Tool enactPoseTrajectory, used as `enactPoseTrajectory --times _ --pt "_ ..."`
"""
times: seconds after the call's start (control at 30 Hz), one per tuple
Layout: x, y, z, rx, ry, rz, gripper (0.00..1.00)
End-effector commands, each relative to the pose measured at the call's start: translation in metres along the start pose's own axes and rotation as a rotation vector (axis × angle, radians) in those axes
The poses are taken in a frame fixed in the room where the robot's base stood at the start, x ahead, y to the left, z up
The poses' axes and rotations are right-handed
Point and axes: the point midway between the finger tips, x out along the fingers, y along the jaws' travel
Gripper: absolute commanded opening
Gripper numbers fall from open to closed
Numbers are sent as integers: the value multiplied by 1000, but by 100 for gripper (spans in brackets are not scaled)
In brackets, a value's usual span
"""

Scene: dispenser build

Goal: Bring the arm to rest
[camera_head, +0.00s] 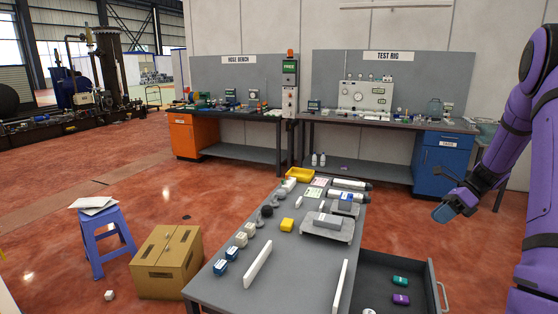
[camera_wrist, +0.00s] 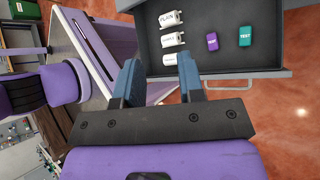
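My gripper (camera_head: 446,210) is at the right in the head view, held in the air above the floor beyond the open drawer. In the wrist view its two blue fingers (camera_wrist: 160,80) stand apart with nothing between them, so it is open and empty. My purple arm comes down from the right edge of the head view.
The open drawer (camera_head: 432,272) at the table's right holds a teal item (camera_head: 400,281), a purple item (camera_head: 401,299) and white labelled items (camera_wrist: 171,18). The grey table (camera_head: 230,287) carries small parts. A cardboard box (camera_head: 165,262) and blue stool (camera_head: 104,240) stand left.

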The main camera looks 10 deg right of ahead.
Motion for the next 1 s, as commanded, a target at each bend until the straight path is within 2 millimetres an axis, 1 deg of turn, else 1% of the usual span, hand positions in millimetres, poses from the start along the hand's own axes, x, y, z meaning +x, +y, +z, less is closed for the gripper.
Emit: enactPoseTrajectory --times 0.03,0.2,0.27,0.4,0.47,0.5,0.7,0.83,1.0 --pt "-1 15 17 -72 37 -10 36" --pt "1 63 60 -317 158 -32 36" --pt "2 81 72 -404 200 -39 36" --pt "6 123 98 -610 296 -49 36" --pt "8 142 107 -699 337 -52 36" --pt "10 154 113 -759 365 -53 36" --pt "17 215 132 -1057 501 -56 36" --pt "22 253 138 -1251 590 -54 36" --pt "29 300 139 -1504 705 -48 36"
